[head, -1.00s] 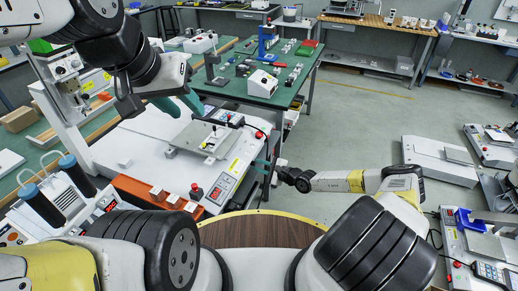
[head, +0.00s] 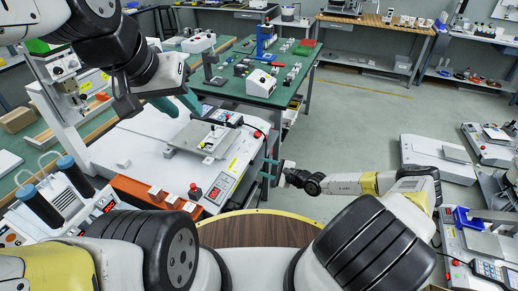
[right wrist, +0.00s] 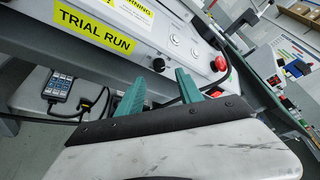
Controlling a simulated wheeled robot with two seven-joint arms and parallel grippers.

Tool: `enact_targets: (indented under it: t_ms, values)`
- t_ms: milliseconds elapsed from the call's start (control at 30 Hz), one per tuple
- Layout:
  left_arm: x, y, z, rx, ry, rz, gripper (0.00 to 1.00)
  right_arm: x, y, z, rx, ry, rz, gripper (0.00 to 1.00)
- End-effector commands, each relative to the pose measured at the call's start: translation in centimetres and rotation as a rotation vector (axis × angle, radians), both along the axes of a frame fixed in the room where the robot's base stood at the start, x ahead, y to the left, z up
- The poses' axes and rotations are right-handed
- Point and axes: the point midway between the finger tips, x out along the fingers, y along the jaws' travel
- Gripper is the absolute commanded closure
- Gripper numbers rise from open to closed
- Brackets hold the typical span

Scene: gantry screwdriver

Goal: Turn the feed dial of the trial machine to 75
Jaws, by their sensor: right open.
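The trial machine (head: 120,143) is a white bench unit left of centre in the head view. My left gripper (head: 178,102) is open above the machine's far part.
A black knob (right wrist: 158,65) sits low on the panel. A pendant with keys (right wrist: 58,88) and cables hang below it. A cable loops near the stop button. A green table (head: 250,95) stands behind. Floor to the right of my right gripper (head: 340,130) is clear.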

Motion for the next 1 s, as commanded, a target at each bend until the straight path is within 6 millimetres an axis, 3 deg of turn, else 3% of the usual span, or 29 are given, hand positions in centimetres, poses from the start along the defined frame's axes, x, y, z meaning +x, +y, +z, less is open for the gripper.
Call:
enact_targets:
  t_ms: [100, 267, 767, 867, 1000]
  values:
    - [0.0, 0.0, 0.0, 0.0, 0.0, 0.0, 0.64, -1.2, -1.5, 0.5, -0.002, 0.0, 0.0, 0.57]
    - [0.0, 0.0, 0.0, 0.0, 0.0, 0.0, 0.64, -2.0, -2.4, 0.8, 0.0, 0.0, 0.0, 0.57]
    - [0.0, 0.0, 0.0, 0.0, 0.0, 0.0, 0.64, -2.1, -2.5, 0.9, -0.002, -0.002, 0.004, 0.57]
    - [0.0, 0.0, 0.0, 0.0, 0.0, 0.0, 0.64, -2.2, -2.4, 1.5, -0.021, -0.015, 0.027, 0.57]
    - [0.0, 0.0, 0.0, 0.0, 0.0, 0.0, 0.64, -2.5, -2.5, 3.8, -0.092, -0.058, 0.119, 0.57]
